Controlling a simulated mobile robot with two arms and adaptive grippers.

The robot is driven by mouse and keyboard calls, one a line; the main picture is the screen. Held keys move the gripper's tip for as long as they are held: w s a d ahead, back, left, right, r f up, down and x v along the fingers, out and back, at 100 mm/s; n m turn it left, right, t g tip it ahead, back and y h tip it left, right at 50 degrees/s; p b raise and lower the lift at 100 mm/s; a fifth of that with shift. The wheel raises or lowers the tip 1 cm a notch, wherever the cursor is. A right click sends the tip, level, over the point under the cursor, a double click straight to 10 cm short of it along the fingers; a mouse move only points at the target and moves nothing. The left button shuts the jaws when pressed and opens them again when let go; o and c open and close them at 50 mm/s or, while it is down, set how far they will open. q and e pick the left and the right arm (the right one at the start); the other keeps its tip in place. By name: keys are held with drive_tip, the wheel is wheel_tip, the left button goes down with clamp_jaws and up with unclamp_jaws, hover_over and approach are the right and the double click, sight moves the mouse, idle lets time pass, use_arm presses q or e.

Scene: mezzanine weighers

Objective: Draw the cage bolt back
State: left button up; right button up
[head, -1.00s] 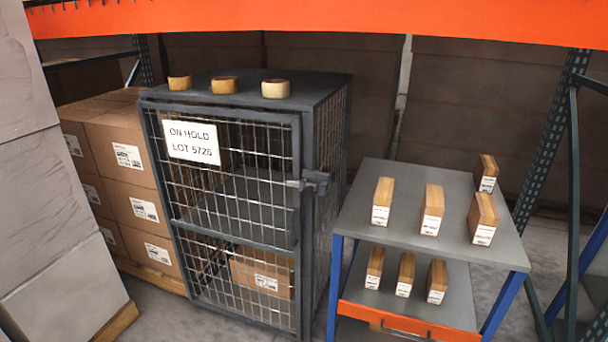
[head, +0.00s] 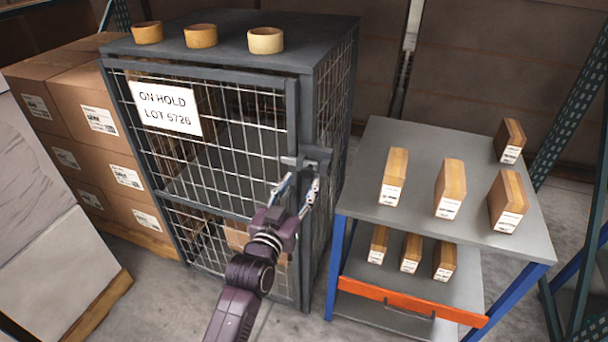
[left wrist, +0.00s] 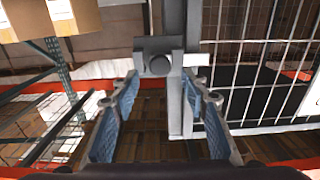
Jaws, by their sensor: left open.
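The grey mesh cage (head: 225,145) stands at centre left in the head view with its door closed and a white "ON HOLD LOT 5726" sign on it. The grey cage bolt (head: 306,162) sits at the door's right edge. In the left wrist view the bolt (left wrist: 159,62) shows as a block with a round end, just beyond the fingertips. My left gripper (head: 297,188) is open just below and in front of the bolt, its fingers (left wrist: 160,97) apart with nothing between them. Whether a finger touches the bolt is hard to tell. My right gripper is not in view.
Tape rolls (head: 201,36) stand on the cage top. Right of the cage, a grey cart (head: 420,165) with blue legs carries several small boxes on two shelves. Stacked cartons (head: 95,120) stand left. A narrow gap separates cage and cart.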

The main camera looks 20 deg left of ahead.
sight(306, 174)
use_arm(q)
drive_tip(key=w, duration=0.3)
drive_tip(key=shift+w+f, duration=0.1)
drive_tip(key=shift+w, duration=0.15)
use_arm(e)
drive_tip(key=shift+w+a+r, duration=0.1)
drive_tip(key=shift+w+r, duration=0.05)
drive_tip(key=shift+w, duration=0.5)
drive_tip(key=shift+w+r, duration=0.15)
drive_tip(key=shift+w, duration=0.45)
use_arm(q)
drive_tip(key=shift+c, duration=0.6)
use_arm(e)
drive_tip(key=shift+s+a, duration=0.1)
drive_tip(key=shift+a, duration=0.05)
use_arm(q)
drive_tip(key=c, duration=0.5)
clamp_jaws()
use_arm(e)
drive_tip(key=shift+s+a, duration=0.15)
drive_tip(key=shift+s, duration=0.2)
